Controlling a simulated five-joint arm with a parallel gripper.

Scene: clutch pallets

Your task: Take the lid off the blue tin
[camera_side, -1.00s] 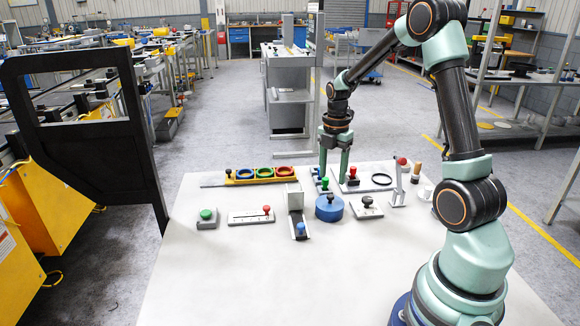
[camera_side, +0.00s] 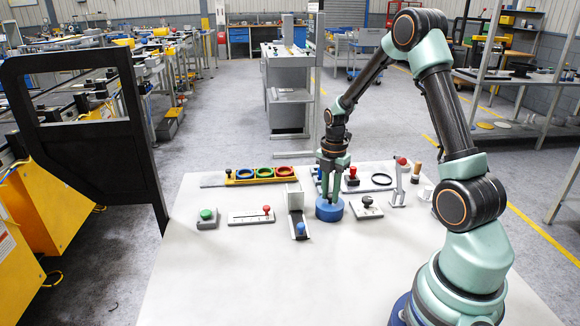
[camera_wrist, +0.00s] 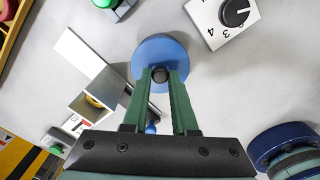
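The blue tin (camera_side: 329,211) stands upright on the white table in the side view, below my gripper (camera_side: 332,193). In the wrist view its round blue lid (camera_wrist: 151,50) shows from above, with a dark knob (camera_wrist: 159,75) on top. My gripper (camera_wrist: 160,77) points down over the lid. Its two green fingers stand on either side of the knob and look open, with no clear grip on it. The fingers hide part of the lid and knob.
A grey box with a black dial (camera_side: 366,207) stands close right of the tin. A grey stand with a blue knob (camera_side: 300,228) is close left. A yellow tray with coloured rings (camera_side: 262,175) lies behind. The front of the table is clear.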

